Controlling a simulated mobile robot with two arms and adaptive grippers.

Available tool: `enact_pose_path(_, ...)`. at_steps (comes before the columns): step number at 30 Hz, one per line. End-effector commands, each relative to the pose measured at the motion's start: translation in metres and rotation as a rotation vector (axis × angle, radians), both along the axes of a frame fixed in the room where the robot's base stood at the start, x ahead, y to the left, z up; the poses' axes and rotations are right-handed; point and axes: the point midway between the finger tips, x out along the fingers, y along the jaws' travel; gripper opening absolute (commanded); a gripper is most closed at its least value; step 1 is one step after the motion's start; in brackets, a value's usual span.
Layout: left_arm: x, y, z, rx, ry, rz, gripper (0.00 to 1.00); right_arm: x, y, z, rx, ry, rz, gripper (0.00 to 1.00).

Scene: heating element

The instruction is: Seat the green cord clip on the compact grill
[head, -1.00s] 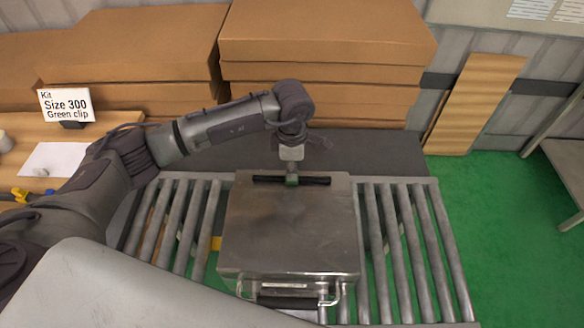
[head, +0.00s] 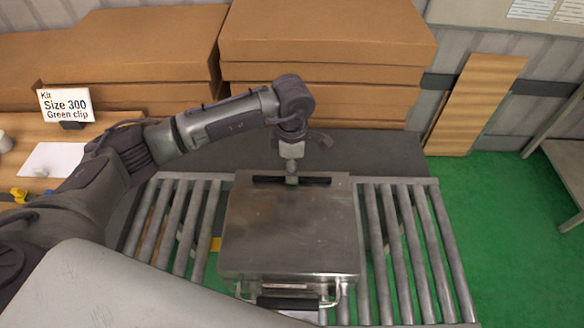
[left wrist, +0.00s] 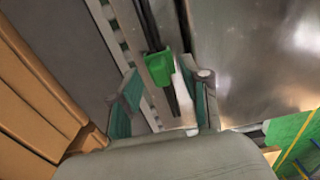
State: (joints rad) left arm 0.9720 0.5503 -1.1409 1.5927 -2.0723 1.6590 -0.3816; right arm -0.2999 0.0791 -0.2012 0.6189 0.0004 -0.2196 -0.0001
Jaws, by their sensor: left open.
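The compact grill (head: 290,225) is a closed steel box on the roller conveyor, with a handle at its front and a dark slot along its back edge. In the left wrist view, the green cord clip (left wrist: 158,68) sits at the dark slot of the grill (left wrist: 245,60); I cannot tell how deep it sits. My left gripper (head: 291,165) is over the middle of that slot. In the left wrist view its fingers (left wrist: 166,92) are open, one on each side of the clip, with visible gaps. The head view barely shows the clip under the gripper. My right gripper is not in view.
The roller conveyor (head: 415,250) extends on both sides of the grill. Stacked cardboard boxes (head: 325,45) stand behind. At the left, a wooden table (head: 15,140) carries a "Size 300 Green clip" sign (head: 65,105) and a white sheet. Green floor is free at the right.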

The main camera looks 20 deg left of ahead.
Motion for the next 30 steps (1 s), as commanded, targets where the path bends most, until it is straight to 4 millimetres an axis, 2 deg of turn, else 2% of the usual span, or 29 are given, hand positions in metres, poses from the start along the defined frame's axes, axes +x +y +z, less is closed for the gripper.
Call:
enact_pose_path(9,0.002,0.000,0.067,0.000,-0.006,0.000,0.47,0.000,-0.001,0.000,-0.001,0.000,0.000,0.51)
enact_pose_path(15,0.001,0.000,0.098,-0.001,-0.003,0.000,0.47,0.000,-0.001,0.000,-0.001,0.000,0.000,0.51)
enact_pose_path(21,0.000,0.000,0.109,0.000,0.000,0.000,0.47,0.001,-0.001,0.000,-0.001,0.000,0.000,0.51)
enact_pose_path(30,0.000,0.000,0.109,0.000,0.000,0.000,0.47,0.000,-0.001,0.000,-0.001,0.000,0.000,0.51)
